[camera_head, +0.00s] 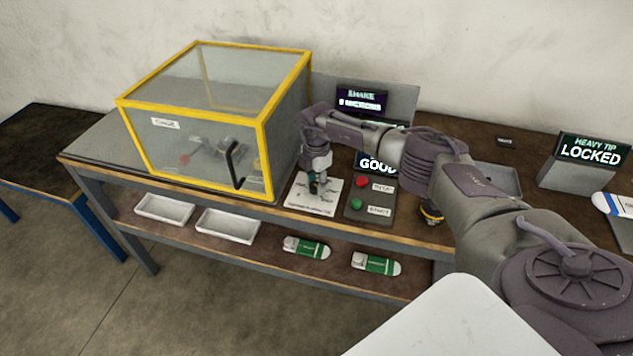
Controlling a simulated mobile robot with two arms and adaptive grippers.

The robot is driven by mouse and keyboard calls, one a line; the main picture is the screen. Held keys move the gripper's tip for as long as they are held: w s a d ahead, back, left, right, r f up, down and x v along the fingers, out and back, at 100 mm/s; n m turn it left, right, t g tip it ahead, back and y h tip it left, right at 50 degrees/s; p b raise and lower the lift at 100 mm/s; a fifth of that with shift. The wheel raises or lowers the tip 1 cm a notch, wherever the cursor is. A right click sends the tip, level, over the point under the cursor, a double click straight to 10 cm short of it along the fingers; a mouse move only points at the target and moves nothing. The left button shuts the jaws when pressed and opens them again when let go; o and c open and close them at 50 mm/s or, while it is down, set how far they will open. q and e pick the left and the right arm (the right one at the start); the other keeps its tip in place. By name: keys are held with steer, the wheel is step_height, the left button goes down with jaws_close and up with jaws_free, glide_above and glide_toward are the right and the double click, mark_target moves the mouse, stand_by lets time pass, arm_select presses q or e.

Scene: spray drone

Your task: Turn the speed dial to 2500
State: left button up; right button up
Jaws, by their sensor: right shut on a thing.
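The fingers and the angle hide most of the knob, and the scale figures are too small to read. My left gripper is not in view.
A yellow-framed clear cage (215,120) with a black handle stands left of my gripper. A control box (370,201) with red and green buttons is just right. Screens read GOOD (376,164) and LOCKED (592,152). White trays (165,208) and green-white items (306,247) lie on the lower shelf.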

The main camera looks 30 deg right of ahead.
steer(key=o, duration=0.8)
steer(key=shift+w+r, duration=0.15)
steer(key=shift+r, duration=0.05)
steer(key=o, duration=0.4)
steer(key=shift+f, duration=0.1)
steer(key=shift+c, duration=0.2)
step_height(320, 180, up, 12)
